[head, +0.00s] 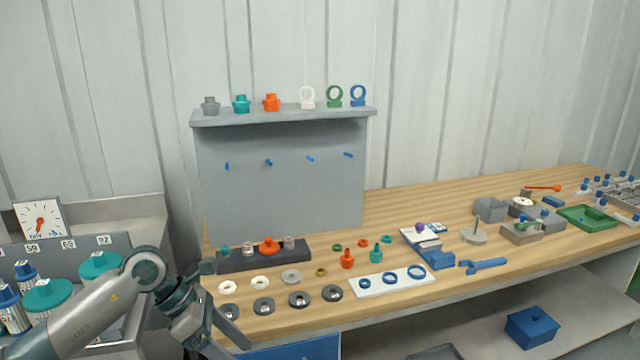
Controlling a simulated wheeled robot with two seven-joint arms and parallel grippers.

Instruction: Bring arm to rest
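My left arm comes in from the lower left, and its gripper (228,349) hangs at the bottom edge of the head view, in front of the bench's near left edge. Its two fingers point down and to the right with a gap between them, and I see nothing held. The lower finger is partly cut off by the frame. My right arm and gripper are not in view.
The wooden bench (420,215) holds grey discs (264,306), a white strip with blue rings (392,281), a blue wrench (483,266) and a green tray (588,219). Teal-capped vessels (47,296) stand left, beside my arm. A blue box (532,327) sits low right.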

